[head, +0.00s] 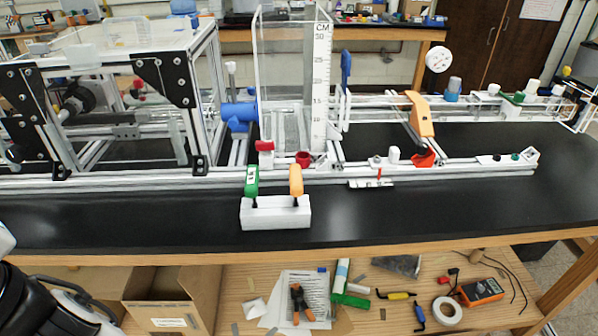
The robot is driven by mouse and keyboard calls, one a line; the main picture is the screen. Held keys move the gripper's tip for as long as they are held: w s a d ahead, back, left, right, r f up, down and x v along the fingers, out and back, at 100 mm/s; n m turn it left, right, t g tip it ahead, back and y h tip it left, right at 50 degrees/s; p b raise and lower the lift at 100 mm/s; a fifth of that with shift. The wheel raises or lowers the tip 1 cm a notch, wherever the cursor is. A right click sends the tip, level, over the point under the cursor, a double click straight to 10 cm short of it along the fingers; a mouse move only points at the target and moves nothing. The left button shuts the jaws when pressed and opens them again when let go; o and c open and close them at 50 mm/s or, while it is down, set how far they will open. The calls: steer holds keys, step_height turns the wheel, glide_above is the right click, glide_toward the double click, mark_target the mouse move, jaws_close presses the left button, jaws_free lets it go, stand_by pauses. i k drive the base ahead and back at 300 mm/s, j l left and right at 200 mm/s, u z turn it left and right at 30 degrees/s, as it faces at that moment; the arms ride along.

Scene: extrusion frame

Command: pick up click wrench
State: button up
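A white block (275,216) stands near the front edge of the black bench top. It holds two upright tools side by side: a green-handled tool (251,181) on the left and an orange-handled tool (296,180) on the right. Their lower ends are hidden in the block. I cannot tell from this view which of them, if either, is the click wrench. Part of my arm (55,305) shows at the lower left, well apart from the block. My gripper's fingertips are not in view.
The extrusion frame (200,178) runs behind the block along the black bench top (400,215). A small white strip (371,183) lies right of the block. The bench front is mostly clear. The lower shelf holds a cardboard box (175,295), pliers (299,303), a tape roll (447,310) and a multimeter (481,291).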

mark_target(252, 189)
steer(key=j+z, duration=0.35)
steer(key=j, duration=0.5)
steer(key=j+z, duration=0.4)
steer(key=j, duration=0.4)
steer(key=j+z, duration=0.2)
steer(key=j, duration=0.2)
steer(key=k+j+z, duration=0.15)
steer(key=j, duration=0.25)
steer(key=i, duration=0.35)
